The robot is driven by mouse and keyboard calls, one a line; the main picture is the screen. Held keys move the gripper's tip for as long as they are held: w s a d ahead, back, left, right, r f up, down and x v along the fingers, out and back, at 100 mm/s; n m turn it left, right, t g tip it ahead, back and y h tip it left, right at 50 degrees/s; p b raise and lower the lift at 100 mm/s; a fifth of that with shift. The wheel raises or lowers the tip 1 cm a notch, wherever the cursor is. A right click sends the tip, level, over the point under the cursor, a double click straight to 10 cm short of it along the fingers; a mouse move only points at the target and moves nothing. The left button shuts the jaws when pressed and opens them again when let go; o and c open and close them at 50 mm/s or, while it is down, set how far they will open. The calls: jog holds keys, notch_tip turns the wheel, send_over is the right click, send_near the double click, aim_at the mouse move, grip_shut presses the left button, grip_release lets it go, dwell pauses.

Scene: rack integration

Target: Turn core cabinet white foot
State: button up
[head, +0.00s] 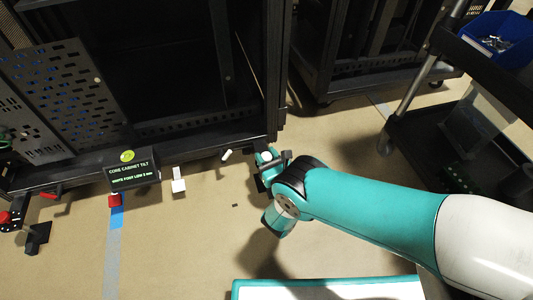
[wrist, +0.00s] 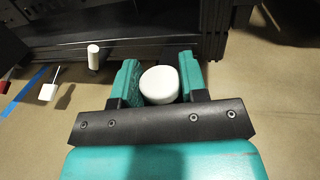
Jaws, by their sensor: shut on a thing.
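The core cabinet (head: 150,75) is a tall black open rack at the upper left of the head view. A white rounded foot knob (wrist: 160,85) sits between the two teal fingers of my gripper (wrist: 160,80) in the wrist view. My gripper (head: 268,160) is shut on this white foot at the cabinet's lower right corner. In the head view the fingers hide much of the knob. A small black display (head: 133,172) by the cabinet's base reads core cabinet tilt and white foot low.
A white cylinder (head: 226,155) and a white block (head: 178,185) are left of my gripper. Red parts (head: 115,200) are further left. A second black rack (head: 370,55) stands behind, and a dark cart (head: 470,130) with a blue bin (head: 495,35) stands right. Floor in front is mostly clear.

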jog(key=m+h, duration=0.1)
jog(key=h, duration=0.1)
jog(key=m+t+h+b, duration=0.1)
jog(key=m+h, duration=0.1)
jog(key=m+t+h+b, duration=0.1)
jog(key=h, duration=0.1)
jog(key=shift+s+f+m+h, duration=0.1)
jog(key=shift+f+m+h, duration=0.2)
jog(key=shift+h, duration=0.1)
jog(key=m+h, duration=0.1)
jog(key=h, duration=0.1)
jog(key=m+h, duration=0.1)
jog(key=h, duration=0.1)
jog(key=shift+r+m, duration=0.2)
jog(key=shift+m, duration=0.1)
jog(key=shift+m+h, duration=0.3)
jog(key=shift+h, duration=0.2)
jog(key=shift+m+g+h, duration=0.3)
jog(key=shift+m+h, duration=0.4)
jog(key=shift+h, duration=0.4)
jog(key=o, duration=0.9)
